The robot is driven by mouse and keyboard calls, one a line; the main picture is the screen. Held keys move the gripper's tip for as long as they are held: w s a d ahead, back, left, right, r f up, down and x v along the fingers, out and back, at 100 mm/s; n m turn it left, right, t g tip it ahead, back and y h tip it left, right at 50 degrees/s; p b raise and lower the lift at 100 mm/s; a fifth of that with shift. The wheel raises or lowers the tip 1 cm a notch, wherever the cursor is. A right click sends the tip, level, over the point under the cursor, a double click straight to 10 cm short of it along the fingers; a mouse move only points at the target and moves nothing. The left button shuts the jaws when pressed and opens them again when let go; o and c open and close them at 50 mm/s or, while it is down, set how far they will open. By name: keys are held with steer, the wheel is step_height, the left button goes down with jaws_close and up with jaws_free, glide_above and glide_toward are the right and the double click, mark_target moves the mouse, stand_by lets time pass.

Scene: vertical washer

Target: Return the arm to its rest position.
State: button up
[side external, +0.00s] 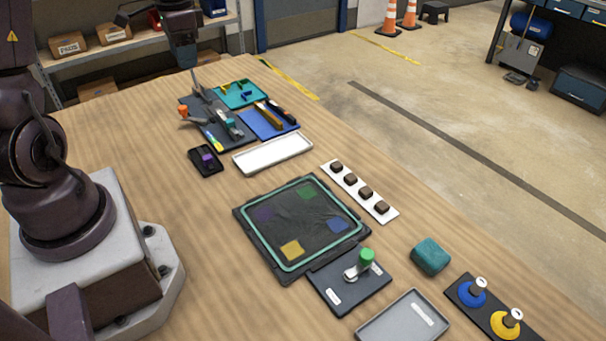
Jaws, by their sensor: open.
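My dark arm rises from its pale base at the left. My gripper (187,63) points down above the far left part of the wooden table (120,150). Its fingers are small here and I see nothing held between them. Below it is a dark tray (193,103) with a grey upright piece, an orange part and small coloured parts. The grey piece is close under the fingers, and I cannot tell whether they touch it.
A teal tray (228,100), a blue tray (262,128) and a white tray (272,154) sit close by. A black mat (300,218) with coloured squares lies mid-table. A green-topped fixture (366,258) and blue and yellow knobs (473,290) stand near the front.

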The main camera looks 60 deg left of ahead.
steer(key=s+d+r+t, duration=0.2)
steer(key=d+r, duration=0.1)
steer(key=d, duration=0.5)
steer(key=s+d+r+t, duration=0.2)
steer(key=s+d+r, duration=0.1)
steer(key=d, duration=0.6)
steer(key=s+d+r+t, duration=0.1)
steer(key=s+d+r, duration=0.2)
steer(key=d+r, duration=0.2)
steer(key=d, duration=0.3)
steer(key=shift+s+d+n+t, duration=0.15)
steer(key=shift+d+n+t, duration=0.05)
steer(key=shift+n+t, duration=0.2)
